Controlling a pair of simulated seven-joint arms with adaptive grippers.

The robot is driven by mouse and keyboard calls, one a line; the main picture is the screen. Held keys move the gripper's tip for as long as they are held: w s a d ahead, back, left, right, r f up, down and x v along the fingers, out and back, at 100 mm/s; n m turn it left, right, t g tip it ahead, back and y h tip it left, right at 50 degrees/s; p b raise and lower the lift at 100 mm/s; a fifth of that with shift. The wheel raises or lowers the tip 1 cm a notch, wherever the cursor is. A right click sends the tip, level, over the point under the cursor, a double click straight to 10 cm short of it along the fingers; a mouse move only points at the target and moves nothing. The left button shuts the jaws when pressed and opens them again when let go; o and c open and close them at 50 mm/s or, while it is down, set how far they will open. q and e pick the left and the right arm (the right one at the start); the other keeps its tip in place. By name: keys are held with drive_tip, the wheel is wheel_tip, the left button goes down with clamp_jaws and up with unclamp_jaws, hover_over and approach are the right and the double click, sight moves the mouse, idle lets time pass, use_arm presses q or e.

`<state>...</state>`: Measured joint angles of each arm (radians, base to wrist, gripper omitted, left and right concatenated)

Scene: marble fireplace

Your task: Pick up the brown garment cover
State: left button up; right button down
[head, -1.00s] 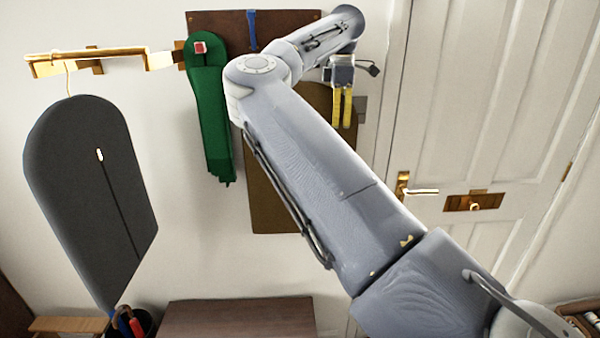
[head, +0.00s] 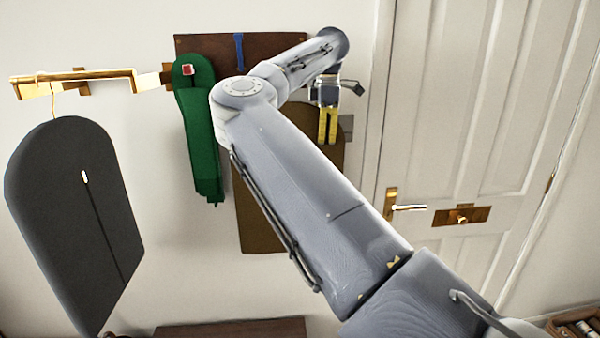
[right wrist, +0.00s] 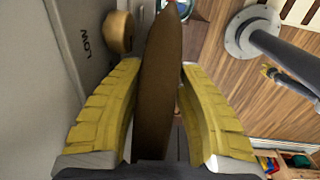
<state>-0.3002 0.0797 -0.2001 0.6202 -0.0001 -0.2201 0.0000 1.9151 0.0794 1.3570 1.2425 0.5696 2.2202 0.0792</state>
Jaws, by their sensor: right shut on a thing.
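The brown garment cover (head: 262,215) hangs against the wall, partly hidden behind my right arm. Its lower end and right edge show in the head view. My right gripper (head: 328,138), with yellow fingers, is at the cover's upper right edge. In the right wrist view the cover (right wrist: 158,95) stands edge-on between the two yellow fingers, and the right gripper is shut on it.
A dark grey garment cover (head: 70,210) hangs from a brass rail (head: 105,78) at left. A green cover (head: 200,135) hangs close beside the brown one, before a dark board (head: 215,50). A white door (head: 450,150) with brass handle stands at right.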

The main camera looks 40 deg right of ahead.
drive_tip(key=s+d+r, duration=0.1)
drive_tip(key=s+d, duration=0.1)
drive_tip(key=s, duration=0.6)
drive_tip(key=s+d+r, duration=0.2)
drive_tip(key=s, duration=0.7)
drive_tip(key=shift+s+d+r, duration=0.2)
drive_tip(key=shift+d+r, duration=0.05)
drive_tip(key=shift+d, duration=0.15)
drive_tip(key=shift+a, duration=0.15)
idle(1.0)
